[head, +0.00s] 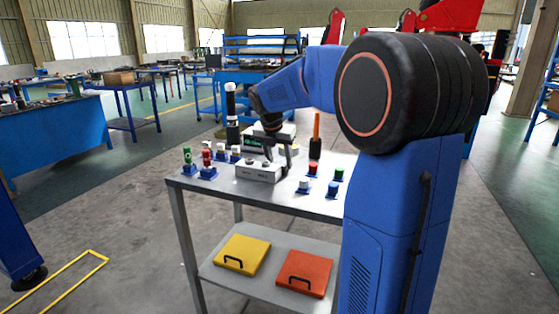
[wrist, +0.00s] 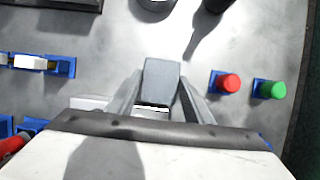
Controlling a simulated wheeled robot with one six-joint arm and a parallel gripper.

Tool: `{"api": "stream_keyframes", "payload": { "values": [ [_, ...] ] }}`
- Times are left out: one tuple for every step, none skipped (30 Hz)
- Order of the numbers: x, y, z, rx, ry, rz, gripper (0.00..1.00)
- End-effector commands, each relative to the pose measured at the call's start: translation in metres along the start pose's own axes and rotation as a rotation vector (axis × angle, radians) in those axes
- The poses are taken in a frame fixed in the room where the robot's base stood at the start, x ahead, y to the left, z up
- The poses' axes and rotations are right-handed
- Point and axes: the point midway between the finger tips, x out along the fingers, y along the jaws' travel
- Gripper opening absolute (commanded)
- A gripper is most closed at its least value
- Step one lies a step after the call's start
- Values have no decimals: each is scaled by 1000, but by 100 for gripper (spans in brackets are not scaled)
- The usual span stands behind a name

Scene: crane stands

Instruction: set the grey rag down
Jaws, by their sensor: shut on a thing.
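My gripper (head: 279,156) is over the metal table (head: 318,206), just above or beside a light grey box (head: 257,173). In the wrist view my gripper (wrist: 160,92) has its two fingers shut on a grey block-like piece, which I take as the grey rag (wrist: 161,76). The rag is hard to make out in the head view, where the fingers and arm hide it. I cannot tell whether it touches the table.
Red (wrist: 228,83) and green (wrist: 273,90) pieces on blue bases stand right of the gripper. Several more (head: 208,163) stand at the left. A black-and-white bottle-like object (head: 231,115) and an orange-topped tool (head: 316,138) stand upright behind. Yellow (head: 243,254) and orange (head: 304,273) cases lie below.

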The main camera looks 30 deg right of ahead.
Motion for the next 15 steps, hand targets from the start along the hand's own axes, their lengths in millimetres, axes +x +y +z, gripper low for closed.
{"api": "stream_keyframes", "payload": {
  "values": [
    [0, 0, 0, 0, -1, 0, 25],
    [0, 0, 0, 0, -1, 0, 25],
    [0, 0, 0, 0, -1, 0, 25],
    [0, 0, 0, 0, -1, 0, 25],
    [0, 0, 0, 0, -1, 0, 25],
    [0, 0, 0, 0, -1, 0, 25],
    [0, 0, 0, 0, 0, 0, 25],
    [1, 0, 0, 0, 0, 0, 25],
    [2, 0, -1, 0, 0, 0, 25],
    [2, 0, -1, 0, 0, 0, 49],
    [2, 0, -1, 0, -1, 0, 56],
    [2, 0, -1, 0, 0, 0, 65],
    [2, 0, -1, 0, 0, 0, 65],
    [2, 0, -1, 0, 0, 0, 65],
    [2, 0, -1, 0, 0, 0, 65]
  ]
}}
